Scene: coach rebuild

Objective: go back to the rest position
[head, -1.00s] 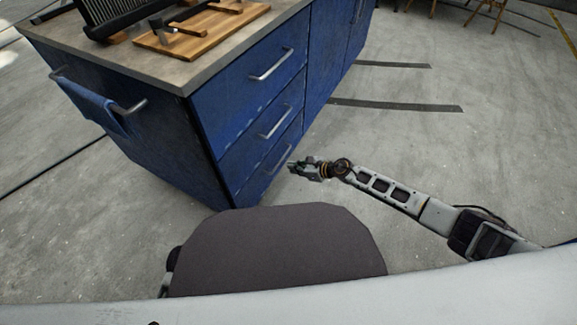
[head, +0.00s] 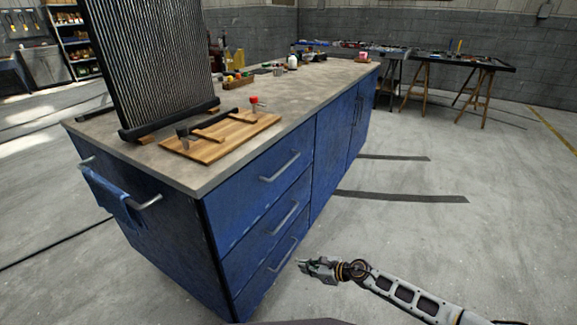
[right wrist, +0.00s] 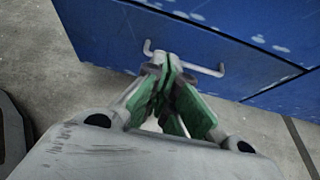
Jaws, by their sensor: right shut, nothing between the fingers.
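My right gripper (head: 303,266) is low in the head view, in front of the drawers of the blue cabinet (head: 262,225). It is shut and empty. In the right wrist view its green-padded fingers (right wrist: 166,68) meet at the tips, in front of a drawer handle (right wrist: 205,70) in the picture. I cannot tell whether the tips touch the handle. My right arm reaches in from the lower right in the head view. My left gripper is not in view.
On the worktop (head: 305,95) stand a dark ribbed panel (head: 150,60), a wooden board (head: 215,140) with tools and several small items. A blue cloth (head: 108,195) hangs on the side rail. Trestle tables (head: 460,62) stand at the back. The floor at right (head: 500,200) is clear.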

